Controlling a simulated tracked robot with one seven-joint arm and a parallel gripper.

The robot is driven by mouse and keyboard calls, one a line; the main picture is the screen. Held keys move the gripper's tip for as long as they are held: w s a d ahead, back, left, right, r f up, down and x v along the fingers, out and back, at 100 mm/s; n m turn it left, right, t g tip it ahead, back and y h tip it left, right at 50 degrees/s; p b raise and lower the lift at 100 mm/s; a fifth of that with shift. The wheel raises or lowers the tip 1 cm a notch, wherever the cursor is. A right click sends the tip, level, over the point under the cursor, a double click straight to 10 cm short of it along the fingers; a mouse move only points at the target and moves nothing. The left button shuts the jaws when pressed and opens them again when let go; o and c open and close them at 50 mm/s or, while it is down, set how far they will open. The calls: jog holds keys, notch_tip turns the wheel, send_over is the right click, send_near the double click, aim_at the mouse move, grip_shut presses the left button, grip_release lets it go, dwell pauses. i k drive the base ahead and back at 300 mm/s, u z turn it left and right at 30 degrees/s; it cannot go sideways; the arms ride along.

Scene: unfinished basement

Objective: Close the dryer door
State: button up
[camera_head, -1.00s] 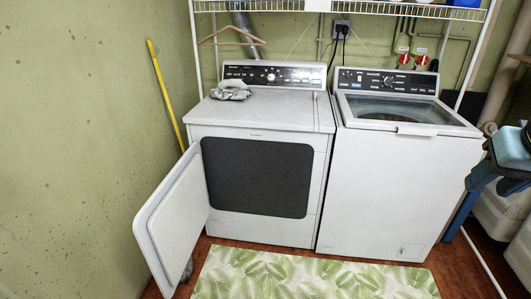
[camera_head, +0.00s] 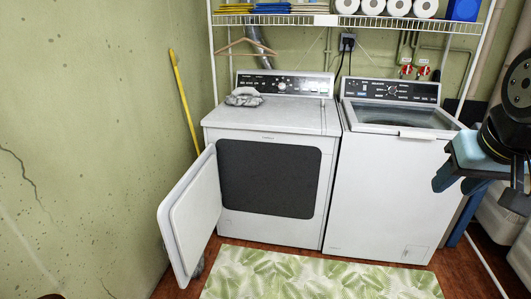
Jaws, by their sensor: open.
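The white dryer (camera_head: 272,127) stands against the back wall. Its door (camera_head: 190,215) is open, hinged at the left side of the opening and swung out toward the front left. The dark dryer opening (camera_head: 268,178) is uncovered. My gripper (camera_head: 478,185) is at the right edge of the view, in front of the washer's right side. It is open and empty, far to the right of the dryer door and not touching it. Part of my arm runs out of view at the right.
A white washer (camera_head: 385,200) stands right of the dryer. A green leaf-patterned rug (camera_head: 310,275) lies in front. A yellow pole (camera_head: 183,100) leans by the left wall. A wire shelf (camera_head: 340,20) hangs above. A grey cloth (camera_head: 244,97) lies on the dryer.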

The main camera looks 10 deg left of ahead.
aim_at(188, 217)
jog(key=u, duration=0.5)
jog(key=i, duration=1)
jog(key=u, duration=0.45)
jog(key=k, duration=1)
jog(key=u, duration=1)
jog(key=i, duration=1.3)
jog(key=z, duration=0.65)
